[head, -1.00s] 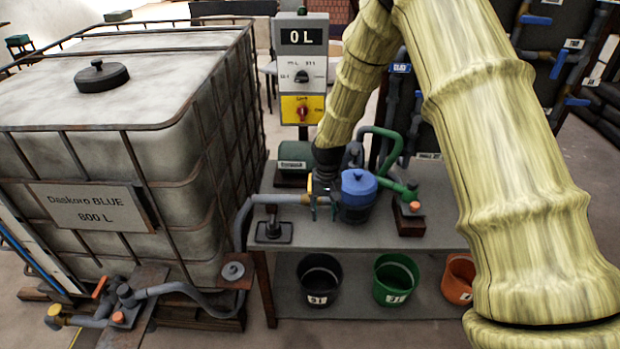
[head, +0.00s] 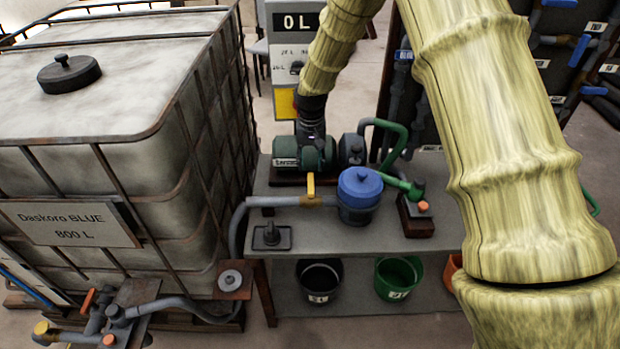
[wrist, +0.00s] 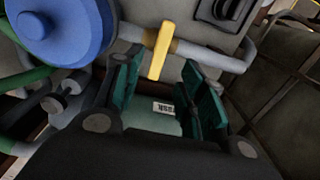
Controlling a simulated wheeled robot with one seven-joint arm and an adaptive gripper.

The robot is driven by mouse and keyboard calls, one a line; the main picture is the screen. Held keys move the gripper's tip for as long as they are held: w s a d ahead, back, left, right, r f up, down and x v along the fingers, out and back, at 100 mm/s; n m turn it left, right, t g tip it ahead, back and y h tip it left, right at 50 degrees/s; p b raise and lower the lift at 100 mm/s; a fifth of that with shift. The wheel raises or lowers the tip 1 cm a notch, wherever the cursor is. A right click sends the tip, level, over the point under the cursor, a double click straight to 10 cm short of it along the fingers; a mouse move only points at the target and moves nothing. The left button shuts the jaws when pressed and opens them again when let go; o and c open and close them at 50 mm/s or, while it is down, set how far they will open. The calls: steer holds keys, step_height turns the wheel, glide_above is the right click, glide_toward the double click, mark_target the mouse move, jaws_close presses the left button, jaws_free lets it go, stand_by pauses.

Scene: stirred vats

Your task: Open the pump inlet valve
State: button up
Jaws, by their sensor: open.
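The valve handle (head: 311,184) is a short yellow lever on the grey pipe (head: 285,201) that runs into the blue-lidded pot (head: 359,190). The lever lies across the pipe. My gripper (head: 314,148) is behind the lever in the head view, over the green pump motor (head: 287,160); its fingertips are hard to make out there. In the wrist view the teal fingers (wrist: 164,88) are apart, with nothing gripped between them. The yellow handle (wrist: 161,50) shows just beyond the fingertips, apart from them. The motor's label (wrist: 163,107) shows between the fingers.
The blue lid (wrist: 60,28) is close beside the fingers in the wrist view. A caged white tank (head: 75,222) stands left. Green pipework (head: 397,140) rises right of the motor. Black (head: 320,280) and green (head: 398,277) buckets sit on the lower shelf.

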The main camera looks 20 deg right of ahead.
mark_target(311, 182)
steer(key=shift+f+p, duration=1.2)
steer(key=shift+f, duration=3.2)
steer(key=shift+w, duration=0.1)
steer(key=shift+c, duration=0.2)
jaws_close()
